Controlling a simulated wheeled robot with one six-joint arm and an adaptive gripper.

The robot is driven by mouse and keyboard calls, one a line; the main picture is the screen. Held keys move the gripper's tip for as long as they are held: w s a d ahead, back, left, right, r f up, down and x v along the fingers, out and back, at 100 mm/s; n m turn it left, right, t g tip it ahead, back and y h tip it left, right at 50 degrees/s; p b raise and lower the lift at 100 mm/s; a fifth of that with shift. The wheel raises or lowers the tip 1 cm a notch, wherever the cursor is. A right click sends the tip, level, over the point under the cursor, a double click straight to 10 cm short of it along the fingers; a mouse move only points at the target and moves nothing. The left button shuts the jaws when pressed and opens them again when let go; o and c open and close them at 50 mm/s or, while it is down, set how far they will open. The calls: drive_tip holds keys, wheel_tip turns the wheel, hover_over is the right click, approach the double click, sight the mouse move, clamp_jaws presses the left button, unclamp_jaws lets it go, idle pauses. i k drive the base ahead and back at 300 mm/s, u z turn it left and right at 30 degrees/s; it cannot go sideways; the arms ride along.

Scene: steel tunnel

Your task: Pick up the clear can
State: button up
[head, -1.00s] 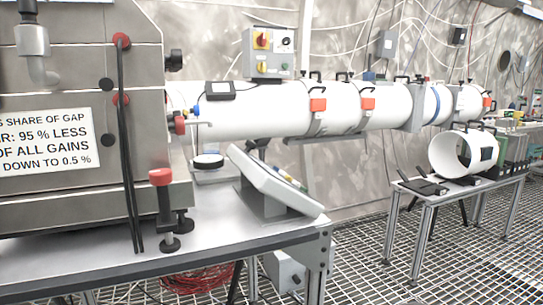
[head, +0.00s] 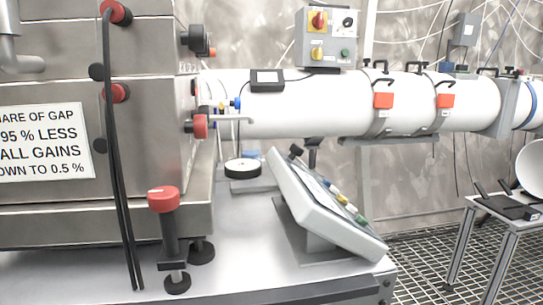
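I see no clear can that I can make out in the head view. Small coloured items (head: 345,201) lie along the sloped console's right side, too small to tell what they are. A low round black and white object (head: 243,168) sits on the bench behind the console. My gripper is not in view.
A steel machine (head: 150,120) with a sign fills the left. A sloped console (head: 318,205) stands on the metal bench (head: 240,262). A white pipe (head: 330,105) runs behind. A side table (head: 495,212) stands right on the grating floor (head: 425,262).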

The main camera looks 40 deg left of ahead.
sight(250, 148)
drive_tip(key=i, duration=2.05)
drive_tip(key=u, duration=1.75)
